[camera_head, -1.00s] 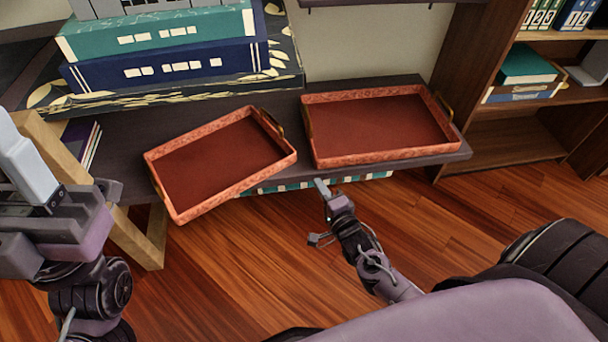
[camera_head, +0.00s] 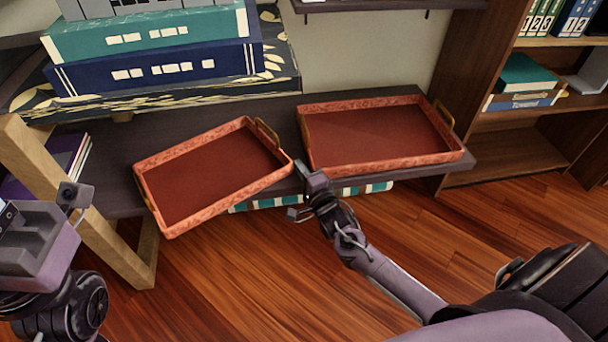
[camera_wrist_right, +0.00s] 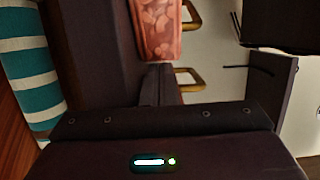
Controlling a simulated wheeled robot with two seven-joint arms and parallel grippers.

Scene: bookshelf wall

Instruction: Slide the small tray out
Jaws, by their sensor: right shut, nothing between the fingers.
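The smaller tray (camera_head: 212,170), red with a patterned orange rim, lies at an angle on the dark low shelf. Its near left corner overhangs the shelf's front edge. A larger matching tray (camera_head: 380,138) lies to its right. My right gripper (camera_head: 303,170) is shut and empty, at the gap between the trays, close to the smaller tray's right corner; I cannot tell if it touches. In the right wrist view a patterned tray wall (camera_wrist_right: 158,28) and brass handles (camera_wrist_right: 188,78) show.
Large teal (camera_head: 150,38) and navy books stand stacked behind the smaller tray. A wooden leg frame (camera_head: 75,205) stands left of it. A teal-and-white striped object (camera_head: 250,203) is under the shelf edge. A brown bookcase (camera_head: 520,155) stands right. The wooden floor in front is clear.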

